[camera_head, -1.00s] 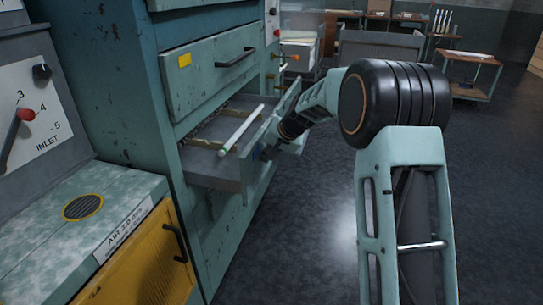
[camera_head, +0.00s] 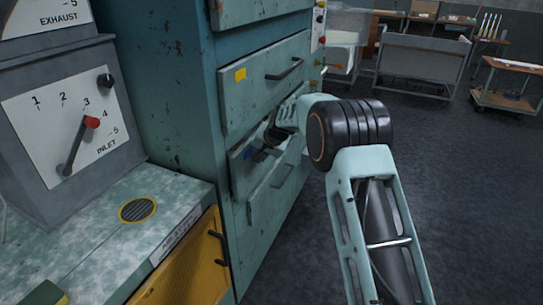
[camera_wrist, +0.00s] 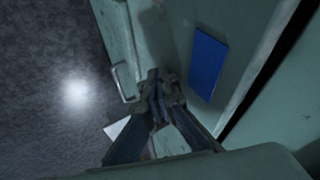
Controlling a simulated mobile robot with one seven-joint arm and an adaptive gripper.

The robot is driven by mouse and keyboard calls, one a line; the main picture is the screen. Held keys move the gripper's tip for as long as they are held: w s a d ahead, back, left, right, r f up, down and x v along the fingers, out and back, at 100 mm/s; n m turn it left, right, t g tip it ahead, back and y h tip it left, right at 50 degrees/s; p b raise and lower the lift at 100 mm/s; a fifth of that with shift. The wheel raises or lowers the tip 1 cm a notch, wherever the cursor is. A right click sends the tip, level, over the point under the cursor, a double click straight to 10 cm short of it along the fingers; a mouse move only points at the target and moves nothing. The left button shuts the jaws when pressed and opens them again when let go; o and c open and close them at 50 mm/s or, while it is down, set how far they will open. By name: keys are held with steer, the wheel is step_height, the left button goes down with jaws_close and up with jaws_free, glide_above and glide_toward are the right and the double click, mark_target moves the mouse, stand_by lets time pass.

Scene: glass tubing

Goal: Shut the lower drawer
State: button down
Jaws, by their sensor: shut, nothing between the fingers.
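The lower drawer (camera_head: 240,168) is the teal front with a blue label, below the yellow-labelled drawer. In the head view its front looks nearly flush with the cabinet, and its inside no longer shows. The wrist view shows the blue label (camera_wrist: 208,63) on the drawer front, with a dark line along the front's right edge. My gripper (camera_wrist: 158,80) is shut and empty, its fingertips at the drawer front beside the label. Contact cannot be told for sure. In the head view my gripper (camera_head: 272,142) is partly hidden by my arm.
The upper drawer (camera_head: 262,85) above is shut. Another handled front (camera_head: 272,190) lies below. A grey control panel (camera_head: 70,120) and a teal-topped unit (camera_head: 110,235) stand left. Open dark floor (camera_head: 450,200) lies right, with carts behind.

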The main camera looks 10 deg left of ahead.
steer(key=shift+w+a+r, duration=0.1)
steer(key=shift+w+a, duration=0.15)
steer(key=shift+a, duration=0.45)
